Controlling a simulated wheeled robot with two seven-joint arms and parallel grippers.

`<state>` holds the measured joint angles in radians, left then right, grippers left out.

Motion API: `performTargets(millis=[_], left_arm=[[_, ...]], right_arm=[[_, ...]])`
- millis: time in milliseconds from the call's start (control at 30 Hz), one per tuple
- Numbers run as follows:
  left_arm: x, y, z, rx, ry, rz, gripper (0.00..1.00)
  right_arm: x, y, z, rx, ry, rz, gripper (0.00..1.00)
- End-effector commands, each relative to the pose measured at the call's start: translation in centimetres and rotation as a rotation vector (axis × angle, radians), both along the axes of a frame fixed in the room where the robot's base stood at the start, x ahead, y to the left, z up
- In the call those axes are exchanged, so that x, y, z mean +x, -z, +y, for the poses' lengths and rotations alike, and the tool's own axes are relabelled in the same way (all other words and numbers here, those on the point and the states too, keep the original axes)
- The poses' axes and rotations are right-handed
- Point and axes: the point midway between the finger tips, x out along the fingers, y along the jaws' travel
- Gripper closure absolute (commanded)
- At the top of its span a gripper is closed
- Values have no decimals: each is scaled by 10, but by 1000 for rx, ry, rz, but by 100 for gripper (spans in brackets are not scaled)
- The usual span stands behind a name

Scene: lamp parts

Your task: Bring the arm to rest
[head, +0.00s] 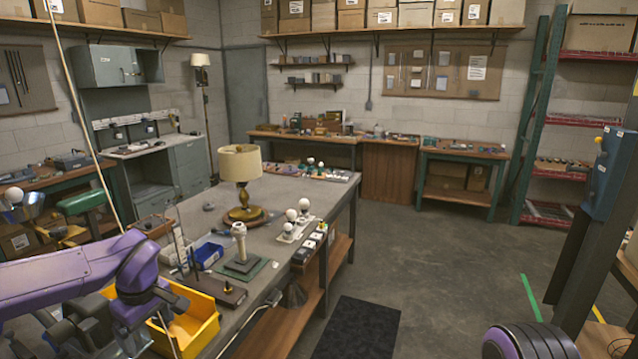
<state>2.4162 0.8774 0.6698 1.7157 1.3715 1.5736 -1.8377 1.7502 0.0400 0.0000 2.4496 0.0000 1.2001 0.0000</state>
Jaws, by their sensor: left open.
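My left arm (70,272), purple and grey, comes in from the left over the near end of the grey workbench (190,215). My left gripper (112,340) hangs low at the bottom left, beside the yellow bin (203,330). Its jaws are open, and I see nothing held in them. Part of it is cut off by the picture's lower edge. A purple and black rounded part of my own body shows at the bottom right. My right gripper is out of view.
A pale upright part (239,238) stands on a green mat beside a blue bin (207,254). White bulbs (304,204) stand in a holder near the bench's right edge. A dark mat (360,328) lies on the floor. Open floor lies to the right, before the green shelving (535,120).

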Motion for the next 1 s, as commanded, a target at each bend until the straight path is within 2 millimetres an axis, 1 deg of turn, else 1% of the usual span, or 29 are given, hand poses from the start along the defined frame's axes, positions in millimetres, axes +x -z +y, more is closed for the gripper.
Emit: performTargets(millis=[100,167,267,300,367,400,467,500,567,600,667,700,767,800,900,1000], left_arm=[[3,17,6,102,-121,-88,10],[4,34,7,167,-177,-146,10],[-1,85,4,287,-233,-275,10],[-7,114,-1,328,-229,-336,10],[-22,160,-11,356,-189,-416,10],[-34,187,-19,355,-151,-451,10],[-56,225,-29,338,-86,-475,10],[-74,249,-36,320,-37,-474,10],[-103,284,-45,290,38,-455,10],[-125,305,-49,268,92,-430,10],[-160,335,-55,240,174,-378,10],[-185,353,-56,224,233,-333,10],[-221,376,-56,212,331,-257,10],[-244,388,-54,210,397,-205,10],[-290,411,-45,223,509,-93,10],[-313,427,-38,240,560,-30,10]], right_arm=[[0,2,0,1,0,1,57],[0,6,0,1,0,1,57],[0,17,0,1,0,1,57],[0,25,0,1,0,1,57],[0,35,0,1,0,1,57],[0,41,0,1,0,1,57],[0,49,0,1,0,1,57],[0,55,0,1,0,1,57],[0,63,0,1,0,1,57],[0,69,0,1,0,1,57],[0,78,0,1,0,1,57],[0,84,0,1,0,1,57],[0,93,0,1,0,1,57],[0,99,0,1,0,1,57],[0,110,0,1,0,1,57],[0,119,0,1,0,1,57]])
